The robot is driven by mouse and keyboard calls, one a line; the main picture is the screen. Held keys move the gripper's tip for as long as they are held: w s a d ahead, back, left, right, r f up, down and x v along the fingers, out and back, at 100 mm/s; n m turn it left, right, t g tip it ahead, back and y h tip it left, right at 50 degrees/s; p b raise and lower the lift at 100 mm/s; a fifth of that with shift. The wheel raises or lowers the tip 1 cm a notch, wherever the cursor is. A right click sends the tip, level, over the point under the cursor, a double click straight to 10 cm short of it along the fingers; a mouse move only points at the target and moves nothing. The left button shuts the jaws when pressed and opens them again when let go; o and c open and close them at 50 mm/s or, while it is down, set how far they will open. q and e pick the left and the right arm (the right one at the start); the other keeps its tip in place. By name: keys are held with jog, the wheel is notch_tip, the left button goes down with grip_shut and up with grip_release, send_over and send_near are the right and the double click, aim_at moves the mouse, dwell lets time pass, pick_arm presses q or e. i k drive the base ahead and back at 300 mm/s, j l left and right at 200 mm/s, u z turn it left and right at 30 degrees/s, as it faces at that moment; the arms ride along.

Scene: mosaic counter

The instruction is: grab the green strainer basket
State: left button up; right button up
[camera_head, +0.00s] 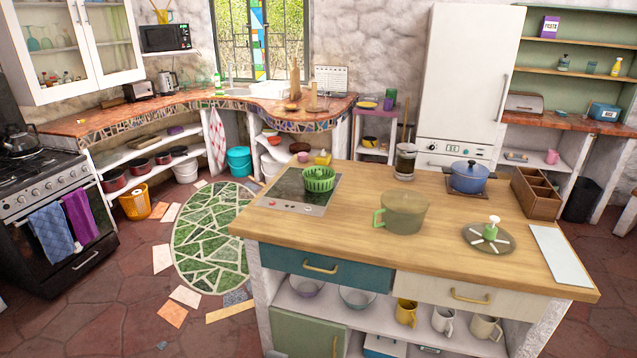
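The green strainer basket (319,179) sits upright at the back left of the wooden island top. It stands on or at the right edge of a dark cooktop panel (290,192). It looks like a small slotted bowl, and nothing touches it from above. Neither of my grippers shows in the head view.
The front left of the top is clear.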

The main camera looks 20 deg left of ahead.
aim_at(319, 179)
jog(key=i+j, duration=0.2)
jog(key=j, duration=0.3)
jog(key=i+j, duration=0.25)
jog(key=j, duration=0.2)
jog(key=i+j+z, duration=0.1)
jog(key=j, duration=0.4)
jog(key=i+j, duration=0.3)
jog(key=j, duration=0.2)
jog(key=i+j, duration=0.2)
jog(key=j, duration=0.3)
jog(key=i+j+z, duration=0.1)
jog(key=j, duration=0.4)
jog(key=i+j, duration=0.3)
jog(key=j, duration=0.2)
jog(key=i+j, duration=0.15)
jog(key=j, duration=0.4)
jog(key=j+z, duration=0.1)
jog(key=z, duration=2.15)
jog(key=i+j, duration=0.05)
jog(key=j, duration=0.05)
